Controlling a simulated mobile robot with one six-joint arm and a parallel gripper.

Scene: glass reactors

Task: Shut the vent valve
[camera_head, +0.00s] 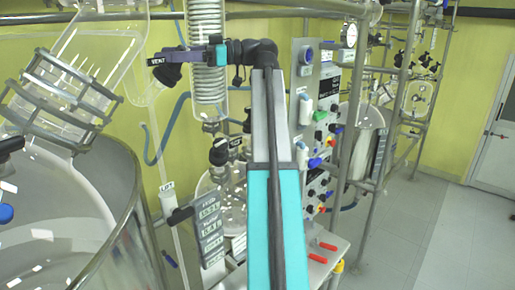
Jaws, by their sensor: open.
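The vent valve (167,74) is at the upper left, a dark knob on glass pipework under a black tag reading VENT (157,61). My arm rises from the bottom middle and bends left at its wrist. My gripper (187,54) is open and points left at the valve, with its tips close to the tag's right side. I cannot tell whether the tips touch the valve, or whether its handle is between them. The small size and overlap hide the valve's exact turn.
A glass coil column (207,20) stands directly behind my gripper. A metal-framed glass vessel (68,90) and a large round vessel (60,225) fill the left. A control panel (325,100) and steel frame stand right. The floor (410,230) at right is clear.

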